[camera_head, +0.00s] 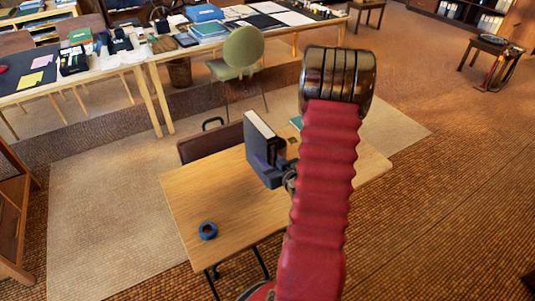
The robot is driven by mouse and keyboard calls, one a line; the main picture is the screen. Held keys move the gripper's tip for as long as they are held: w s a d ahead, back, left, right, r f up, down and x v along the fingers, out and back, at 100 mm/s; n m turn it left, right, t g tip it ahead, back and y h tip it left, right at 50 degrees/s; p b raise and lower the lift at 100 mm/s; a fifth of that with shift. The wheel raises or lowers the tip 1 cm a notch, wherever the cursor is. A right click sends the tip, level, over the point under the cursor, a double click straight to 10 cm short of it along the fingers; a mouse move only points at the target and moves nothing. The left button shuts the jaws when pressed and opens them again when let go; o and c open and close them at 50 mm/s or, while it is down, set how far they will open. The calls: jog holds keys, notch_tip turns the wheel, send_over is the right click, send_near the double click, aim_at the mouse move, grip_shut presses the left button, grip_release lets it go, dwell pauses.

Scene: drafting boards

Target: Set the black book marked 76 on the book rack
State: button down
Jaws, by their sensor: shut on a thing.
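A dark black book (260,148) with white page edges stands upright above the small wooden table (185,197). My gripper (282,166) is shut on its lower right side. The jaws are small in the picture and partly hidden by my red arm. I cannot read a number on the book, and I cannot tell whether its bottom touches the table. I cannot pick out a book rack for certain. A dark shelf unit with books or binders (482,18) stands far off at the top right.
A blue tape ring (208,231) lies on the table's front left. A teal item (296,122) is partly hidden behind my arm. Long cluttered desks line the back. Open floor lies right.

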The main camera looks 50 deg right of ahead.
dwell(0.3)
jog(key=shift+f, duration=2.1)
jog(key=c, duration=1.3)
grip_release()
jog(key=v, duration=1.2)
jog(key=shift+o, duration=0.5)
